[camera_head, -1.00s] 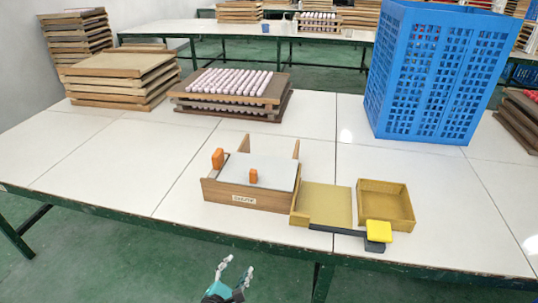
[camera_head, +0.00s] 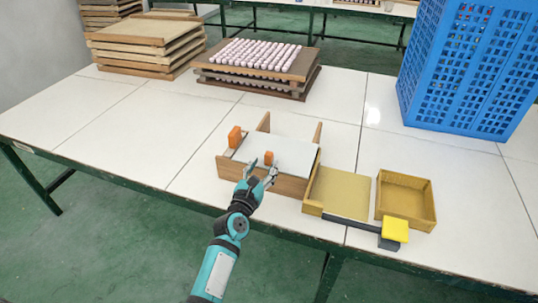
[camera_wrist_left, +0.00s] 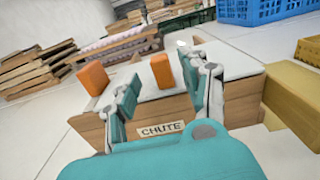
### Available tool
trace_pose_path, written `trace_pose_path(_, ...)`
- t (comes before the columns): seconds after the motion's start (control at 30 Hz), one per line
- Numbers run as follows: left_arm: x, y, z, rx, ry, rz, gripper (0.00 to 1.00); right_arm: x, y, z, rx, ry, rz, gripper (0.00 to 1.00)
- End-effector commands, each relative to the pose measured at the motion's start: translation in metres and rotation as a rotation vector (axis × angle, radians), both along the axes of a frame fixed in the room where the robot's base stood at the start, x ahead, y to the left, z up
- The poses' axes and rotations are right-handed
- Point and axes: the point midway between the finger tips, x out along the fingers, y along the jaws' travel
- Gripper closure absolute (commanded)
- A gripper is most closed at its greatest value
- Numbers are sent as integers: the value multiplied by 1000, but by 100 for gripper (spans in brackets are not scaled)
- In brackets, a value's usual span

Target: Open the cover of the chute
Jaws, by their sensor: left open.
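The chute (camera_head: 293,187) is a wooden box with a light grey cover (camera_head: 297,154) lying flat over its top. An orange handle (camera_head: 269,158) stands on the cover near its front edge. A larger orange block (camera_head: 235,137) is at the box's left side. My left gripper (camera_head: 262,170) is open and empty at the front of the chute, just short of the orange handle. In the left wrist view the handle (camera_wrist_left: 161,71) shows beyond and between the open fingers, and the CHUTE label (camera_wrist_left: 161,130) is below them. My right gripper is not in view.
A yellow-brown board (camera_head: 340,193) and an open tray (camera_head: 405,200) lie right of the chute, with a yellow block (camera_head: 396,229) on a dark bar in front. A blue crate (camera_head: 465,70) stands back right. Stacked trays (camera_head: 150,38) stand back left. The table's left is clear.

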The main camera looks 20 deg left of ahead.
Motion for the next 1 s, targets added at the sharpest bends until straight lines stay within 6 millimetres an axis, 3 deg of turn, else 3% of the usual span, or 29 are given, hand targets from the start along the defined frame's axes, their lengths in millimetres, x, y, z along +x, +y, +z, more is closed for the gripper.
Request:
trace_pose_path(0.1,23,-1,0,2,0,-1,54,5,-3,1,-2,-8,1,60)
trace_pose_path(0.3,45,-2,0,1,1,-2,54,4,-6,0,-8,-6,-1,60)
trace_pose_path(0.67,51,-2,-1,1,1,0,54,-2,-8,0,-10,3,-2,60)
trace_pose_path(1.0,51,-2,-1,1,1,-1,96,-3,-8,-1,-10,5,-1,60)
